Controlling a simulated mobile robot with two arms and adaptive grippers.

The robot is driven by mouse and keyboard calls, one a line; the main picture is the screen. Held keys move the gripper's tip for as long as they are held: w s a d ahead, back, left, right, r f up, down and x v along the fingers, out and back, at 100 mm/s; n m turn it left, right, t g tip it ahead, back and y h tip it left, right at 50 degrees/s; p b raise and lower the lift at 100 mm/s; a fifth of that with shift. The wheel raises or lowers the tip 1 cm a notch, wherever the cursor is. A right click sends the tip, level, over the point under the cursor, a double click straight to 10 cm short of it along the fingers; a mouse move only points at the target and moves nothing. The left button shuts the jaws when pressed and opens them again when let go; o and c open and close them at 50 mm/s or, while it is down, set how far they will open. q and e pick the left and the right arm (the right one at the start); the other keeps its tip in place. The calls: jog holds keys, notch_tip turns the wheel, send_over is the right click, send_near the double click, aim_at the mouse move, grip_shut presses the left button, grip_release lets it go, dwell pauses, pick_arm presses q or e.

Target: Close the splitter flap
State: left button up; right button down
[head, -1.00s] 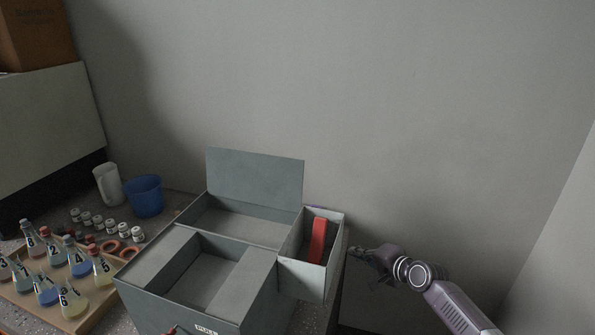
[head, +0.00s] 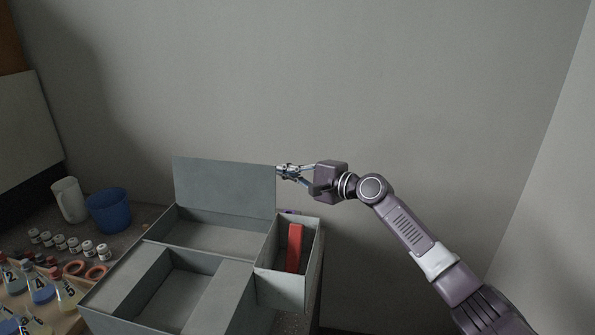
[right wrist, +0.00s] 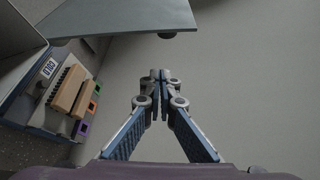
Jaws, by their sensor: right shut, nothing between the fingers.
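The splitter flap (head: 225,188) is a flat grey panel standing upright at the back of the grey box (head: 222,275). The box's back compartment in front of the flap is uncovered. My right gripper (head: 281,171) is shut and empty, beside the flap's upper right corner. I cannot tell from the head view whether it touches the flap. In the right wrist view the closed fingertips (right wrist: 160,76) are below and apart in the picture from a grey panel (right wrist: 125,17), which looks like the flap. My left gripper is not in view.
A side bin (head: 268,285) with a red object (head: 294,248) joins the box's right side. A blue cup (head: 109,211), white jug (head: 70,200), small jars and flasks stand left. The wall is behind. The right wrist view shows brown blocks (right wrist: 68,90) at left.

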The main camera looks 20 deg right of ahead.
aim_at(274, 173)
jog(key=a+p, duration=0.2)
jog(key=shift+s+a+r+p, duration=0.3)
jog(key=shift+s+r+p, duration=0.05)
jog(key=shift+r, duration=0.05)
jog(key=shift+s+a+r, duration=0.1)
jog(key=shift+s+a, duration=0.2)
jog(key=shift+s, duration=0.15)
jog(key=shift+s+a, duration=0.1)
